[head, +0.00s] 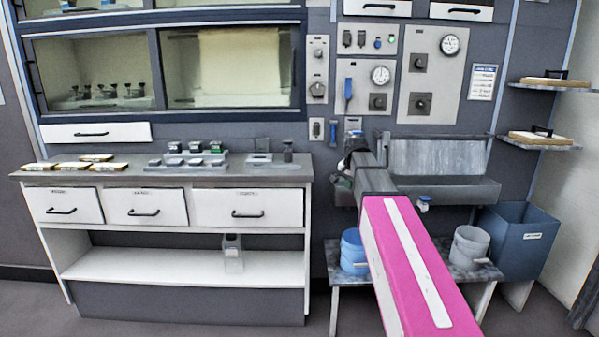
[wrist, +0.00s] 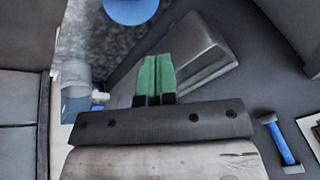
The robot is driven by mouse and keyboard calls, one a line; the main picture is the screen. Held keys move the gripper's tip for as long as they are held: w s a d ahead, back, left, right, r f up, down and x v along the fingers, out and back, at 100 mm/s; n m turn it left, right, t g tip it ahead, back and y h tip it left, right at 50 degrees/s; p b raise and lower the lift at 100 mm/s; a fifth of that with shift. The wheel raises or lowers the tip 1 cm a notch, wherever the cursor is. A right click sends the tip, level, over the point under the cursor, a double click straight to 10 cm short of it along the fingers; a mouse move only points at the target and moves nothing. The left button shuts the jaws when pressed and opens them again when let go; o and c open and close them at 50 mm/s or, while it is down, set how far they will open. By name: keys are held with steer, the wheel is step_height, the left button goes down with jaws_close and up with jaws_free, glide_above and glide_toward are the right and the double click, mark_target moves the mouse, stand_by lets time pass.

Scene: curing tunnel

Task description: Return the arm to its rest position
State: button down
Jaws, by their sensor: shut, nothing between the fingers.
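My arm, with a pink upper link and dark further links, reaches forward in the head view toward the sink trough. My gripper (wrist: 157,75) shows in the wrist view, with two green fingertips together and nothing between them. In the head view the end of my arm is near the left end of the grey trough (head: 440,188), and the fingers are too small to make out there.
A counter (head: 330,190) with drawers stands left of my arm. A blue bucket (head: 353,250) and a grey bucket (head: 470,245) stand on a low bench under the trough. A blue bin (head: 515,240) is at right. Wall panels with gauges (head: 449,45) rise behind.

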steer(key=s+f+n+g, duration=0.4)
steer(key=s+f+n, duration=0.3)
steer(key=s+f, duration=2)
step_height(320, 180, down, 3)
steer(key=shift+a+r, duration=0.1)
steer(key=shift+a, duration=0.15)
